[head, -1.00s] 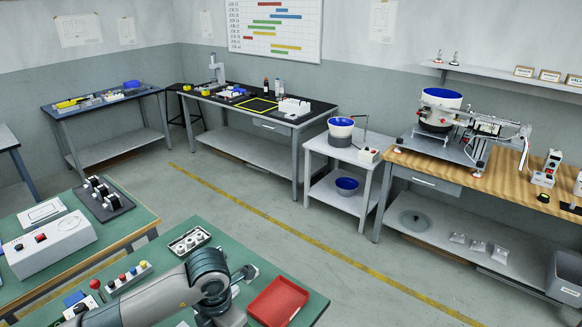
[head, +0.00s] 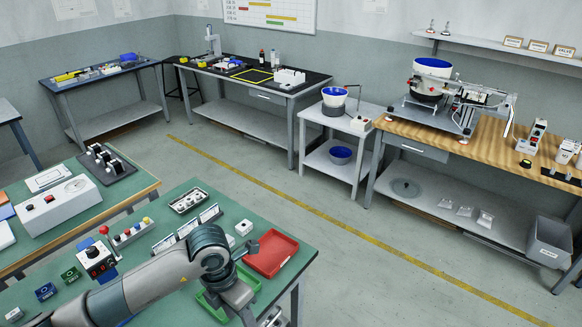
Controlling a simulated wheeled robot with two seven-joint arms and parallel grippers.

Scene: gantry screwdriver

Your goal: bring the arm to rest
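My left arm (head: 150,285) comes in from the lower left of the head view and reaches over the green-topped bench (head: 150,215). Its bent joint is beside the red tray (head: 271,254), and the links beyond it point down toward the bench's front right edge. The green tray (head: 215,308) is partly hidden under these links. The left gripper's fingers cannot be made out clearly, so I cannot tell whether they are open or shut. My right arm and gripper are not in view.
On the green bench are a control box with a red-knobbed lever (head: 96,258), a button strip (head: 132,233), a grey parts tray (head: 188,200) and a small white block (head: 244,227). A wooden bench (head: 480,150) with a bowl feeder stands at right. The floor (head: 330,240) between is clear.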

